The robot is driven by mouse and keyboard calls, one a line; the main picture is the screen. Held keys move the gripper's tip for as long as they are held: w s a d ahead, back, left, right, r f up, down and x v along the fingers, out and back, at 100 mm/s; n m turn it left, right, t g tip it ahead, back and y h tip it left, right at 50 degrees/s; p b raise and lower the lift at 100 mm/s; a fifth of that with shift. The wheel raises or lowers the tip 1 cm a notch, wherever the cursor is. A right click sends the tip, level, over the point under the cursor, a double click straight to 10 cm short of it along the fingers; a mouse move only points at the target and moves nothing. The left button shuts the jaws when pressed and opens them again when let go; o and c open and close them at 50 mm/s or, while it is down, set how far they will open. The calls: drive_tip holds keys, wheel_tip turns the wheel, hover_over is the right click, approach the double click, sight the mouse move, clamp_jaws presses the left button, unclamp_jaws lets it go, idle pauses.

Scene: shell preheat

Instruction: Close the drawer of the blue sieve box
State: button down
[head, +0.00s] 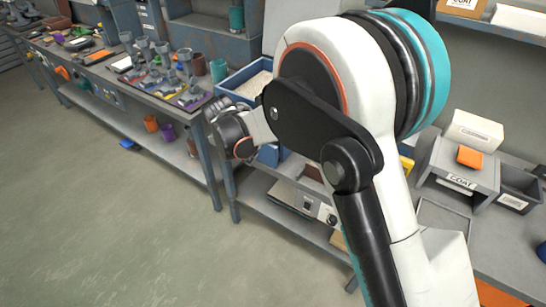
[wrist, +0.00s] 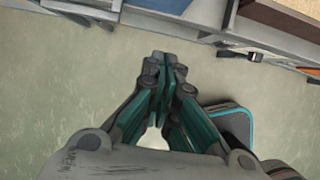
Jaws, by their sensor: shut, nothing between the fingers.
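The blue sieve box (head: 228,82) stands on the bench in the head view, a blue-walled box with pale grainy stuff inside its open top. My arm covers much of its front. A lower blue part (head: 268,155) shows just below my wrist; I cannot tell whether it is the drawer or how far it is out. My gripper (wrist: 165,66) is shut and empty in the wrist view, with its fingertips together over the floor. In the head view its end is near the bench's front edge, in front of the box. I cannot tell whether it touches the box.
A bench (head: 150,95) with grey metal parts and cups runs to the left. The floor (head: 110,210) in front is clear.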

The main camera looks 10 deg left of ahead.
drive_tip(key=w+d+f+b, duration=0.1)
drive_tip(key=w+f, duration=0.1)
drive_tip(key=f, duration=0.1)
drive_tip(key=w+f+b, duration=0.2)
drive_tip(key=w+d+f+b, duration=0.1)
drive_tip(key=w+f, duration=0.2)
drive_tip(key=shift+d+f+b, duration=0.3)
drive_tip(key=shift+d+f, duration=0.05)
